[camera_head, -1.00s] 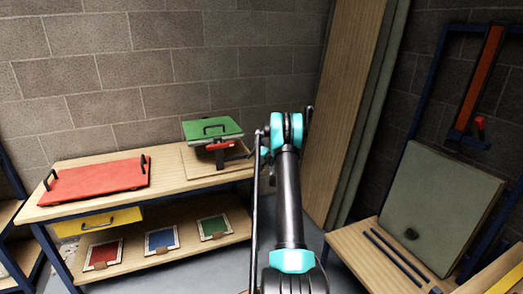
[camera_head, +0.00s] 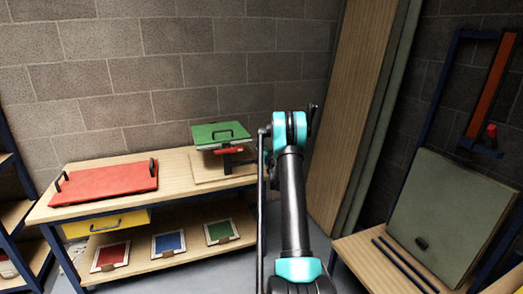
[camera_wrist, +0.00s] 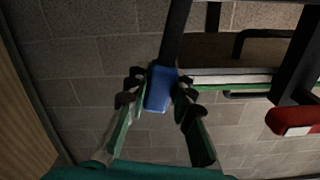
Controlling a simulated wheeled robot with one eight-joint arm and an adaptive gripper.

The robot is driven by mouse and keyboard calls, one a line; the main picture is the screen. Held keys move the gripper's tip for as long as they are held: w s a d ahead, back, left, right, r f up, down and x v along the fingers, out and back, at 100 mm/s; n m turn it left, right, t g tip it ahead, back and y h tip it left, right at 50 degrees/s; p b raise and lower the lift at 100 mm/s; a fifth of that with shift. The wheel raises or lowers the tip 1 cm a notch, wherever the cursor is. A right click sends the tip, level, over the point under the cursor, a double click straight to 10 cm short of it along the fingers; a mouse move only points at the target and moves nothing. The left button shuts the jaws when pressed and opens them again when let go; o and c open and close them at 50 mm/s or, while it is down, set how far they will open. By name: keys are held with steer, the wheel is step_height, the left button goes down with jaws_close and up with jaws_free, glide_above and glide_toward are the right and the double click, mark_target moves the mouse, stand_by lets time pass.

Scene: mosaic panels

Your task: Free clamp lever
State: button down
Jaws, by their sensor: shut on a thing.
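In the wrist view, my gripper (camera_wrist: 160,84) has its two fingers on either side of a blue grip (camera_wrist: 158,98) at the end of a dark bar, and is shut on it. The bar runs to the top of that view. A red grip (camera_wrist: 292,121) on a dark frame is at the right, apart from my fingers. In the head view, the clamp (camera_head: 229,151) shows as red and dark parts beneath a green panel (camera_head: 213,131) with a black handle. My arm hides my gripper and the blue grip there.
A red panel (camera_head: 105,178) with two black handles lies on the workbench (camera_head: 180,168), left of the clamp. Framed tiles and a yellow drawer (camera_head: 105,223) are below. A grey-green board (camera_head: 448,218) leans at right. Tall boards (camera_head: 350,120) stand behind my arm.

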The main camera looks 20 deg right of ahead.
stand_by(0.3)
steer(key=c, duration=1.3)
jaws_free()
steer(key=s, duration=1.2)
steer(key=shift+d, duration=0.15)
